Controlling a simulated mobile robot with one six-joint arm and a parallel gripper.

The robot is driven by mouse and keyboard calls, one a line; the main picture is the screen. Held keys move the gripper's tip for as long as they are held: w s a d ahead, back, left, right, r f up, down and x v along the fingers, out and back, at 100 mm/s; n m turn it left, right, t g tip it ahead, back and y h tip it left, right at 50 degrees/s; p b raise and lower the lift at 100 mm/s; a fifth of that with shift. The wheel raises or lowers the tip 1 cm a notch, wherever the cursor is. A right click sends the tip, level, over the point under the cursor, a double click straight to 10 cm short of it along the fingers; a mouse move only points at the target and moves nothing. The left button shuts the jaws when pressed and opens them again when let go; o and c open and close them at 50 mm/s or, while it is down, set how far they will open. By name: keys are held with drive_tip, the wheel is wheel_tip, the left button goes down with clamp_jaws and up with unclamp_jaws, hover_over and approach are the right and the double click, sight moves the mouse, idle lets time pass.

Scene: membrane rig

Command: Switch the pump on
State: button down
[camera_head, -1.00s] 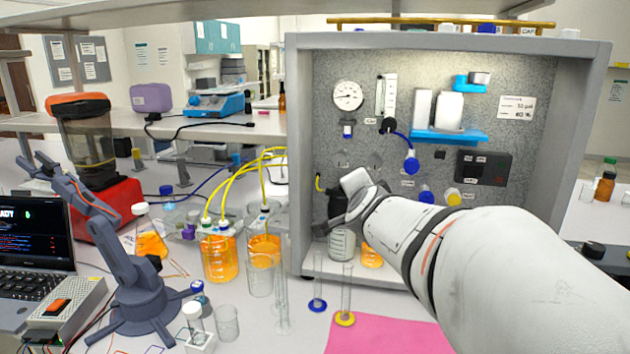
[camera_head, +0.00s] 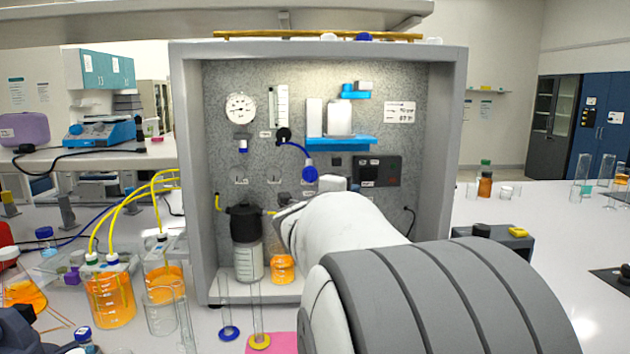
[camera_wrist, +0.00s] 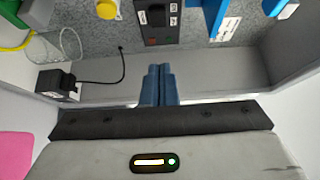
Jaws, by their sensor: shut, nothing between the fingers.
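A black control box (camera_head: 378,170) with small labels is fixed to the right part of the speckled panel (camera_head: 225,75). It shows a dark reddish switch-like spot; I cannot tell which way the switch is set. In the wrist view the box (camera_wrist: 158,18) is at the top centre. My gripper (camera_wrist: 159,72) is shut and empty, its blue fingers together. In that picture it points toward the box and appears apart from it.
The cabinet's grey side wall (camera_wrist: 235,85) lies close to the fingers. A black cable runs from the panel to a small black block (camera_wrist: 55,84). A black-capped bottle (camera_head: 246,245) and cylinders stand left of my arm. The right bench (camera_head: 570,225) has free room.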

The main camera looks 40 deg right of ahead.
approach(368, 174)
drive_tip(key=s+d, duration=0.1)
drive_tip(key=d, duration=0.3)
drive_tip(key=shift+w+d+p, duration=0.2)
drive_tip(key=shift+w+p, duration=0.2)
drive_tip(key=shift+w, duration=0.15)
drive_tip(key=shift+w+d+p, duration=0.2)
drive_tip(key=shift+w+p, duration=0.15)
drive_tip(key=shift+w, duration=0.2)
drive_tip(key=shift+w+d, duration=0.2)
drive_tip(key=shift+w, duration=0.45)
